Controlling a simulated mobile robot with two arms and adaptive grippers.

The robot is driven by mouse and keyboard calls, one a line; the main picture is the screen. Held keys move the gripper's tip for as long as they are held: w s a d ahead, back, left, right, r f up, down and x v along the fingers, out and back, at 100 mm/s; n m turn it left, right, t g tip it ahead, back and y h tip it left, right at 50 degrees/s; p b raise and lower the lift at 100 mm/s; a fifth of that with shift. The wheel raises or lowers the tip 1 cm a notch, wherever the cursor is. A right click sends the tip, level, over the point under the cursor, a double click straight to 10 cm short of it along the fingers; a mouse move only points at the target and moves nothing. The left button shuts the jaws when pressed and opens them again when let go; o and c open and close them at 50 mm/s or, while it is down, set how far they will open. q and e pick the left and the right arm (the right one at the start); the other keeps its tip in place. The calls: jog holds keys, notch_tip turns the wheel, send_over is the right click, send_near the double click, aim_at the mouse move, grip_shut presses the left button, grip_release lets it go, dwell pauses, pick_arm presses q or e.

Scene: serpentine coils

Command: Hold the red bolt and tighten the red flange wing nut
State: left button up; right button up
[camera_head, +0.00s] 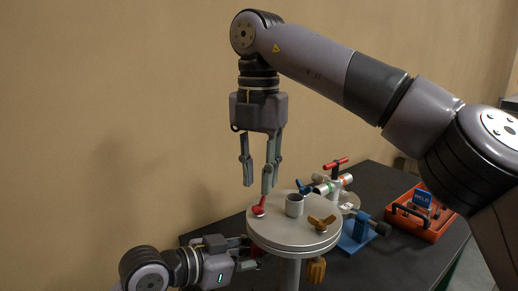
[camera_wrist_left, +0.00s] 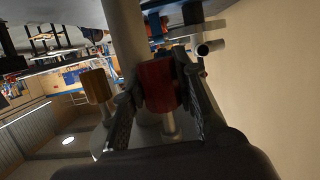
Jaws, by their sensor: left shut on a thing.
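The red flange wing nut (camera_head: 259,207) is on the left edge of the round grey plate (camera_head: 290,238). My right gripper (camera_head: 257,186) points down just above the red wing nut, fingers apart and empty. My left gripper (camera_head: 248,254) reaches in from the left below the plate. In the left wrist view, the red bolt head (camera_wrist_left: 159,85) sits between the left gripper's fingers (camera_wrist_left: 160,100), which are shut on it. The bolt is mostly hidden in the head view.
A yellow bolt head (camera_head: 316,270) hangs beneath. A blue vise (camera_head: 358,232), a pipe fitting with a red handle (camera_head: 336,164) and an orange toolbox (camera_head: 424,226) stand behind right.

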aim_at(259, 200)
jog(key=shift+f, duration=1.95)
grip_shut()
